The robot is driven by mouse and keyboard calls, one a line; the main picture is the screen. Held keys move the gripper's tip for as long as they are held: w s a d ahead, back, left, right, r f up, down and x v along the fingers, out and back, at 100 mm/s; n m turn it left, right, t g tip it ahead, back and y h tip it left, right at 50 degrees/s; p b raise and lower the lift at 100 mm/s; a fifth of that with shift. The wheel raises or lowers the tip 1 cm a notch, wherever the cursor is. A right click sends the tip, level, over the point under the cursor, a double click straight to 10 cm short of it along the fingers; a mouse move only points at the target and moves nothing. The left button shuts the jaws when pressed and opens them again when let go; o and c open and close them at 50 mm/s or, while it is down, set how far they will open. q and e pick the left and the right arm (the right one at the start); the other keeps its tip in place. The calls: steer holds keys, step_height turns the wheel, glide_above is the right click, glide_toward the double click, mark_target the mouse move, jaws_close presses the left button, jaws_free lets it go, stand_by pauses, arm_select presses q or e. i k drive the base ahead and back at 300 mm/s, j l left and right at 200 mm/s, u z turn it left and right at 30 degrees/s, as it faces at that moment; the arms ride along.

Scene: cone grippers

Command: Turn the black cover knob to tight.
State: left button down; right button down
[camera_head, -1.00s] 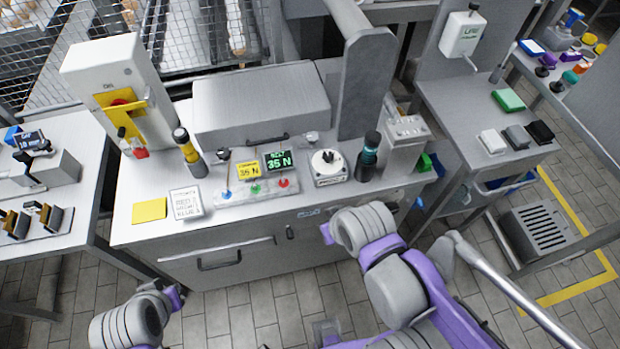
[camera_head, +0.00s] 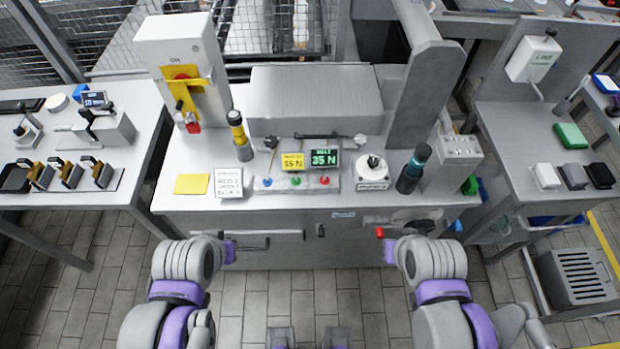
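A round grey and dark part (camera_head: 415,217), perhaps the cover knob, is on the bench front below the top's right end. My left gripper (camera_head: 230,250) is by the front handle at left. Finger gaps are too small to see. A black-topped dial (camera_head: 373,162) also stands on the bench top.
The bench (camera_head: 180,222) carries a control panel (camera_head: 262,184) with two lit displays, a dark bottle (camera_head: 412,168) and a yellow-black post (camera_head: 239,135). Side tables stand left (camera_head: 130,165) and right (camera_head: 495,115). Tiled floor is free in front, between my arms.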

mark_target(270, 142)
steer(key=l+u, duration=0.1)
steer(key=u, duration=0.3)
steer(key=i+l+u, duration=0.1)
steer(key=u, duration=0.35)
steer(key=l+u, duration=0.15)
steer(key=u, duration=0.25)
steer(key=i+l+u, duration=0.1)
steer(key=u, duration=0.35)
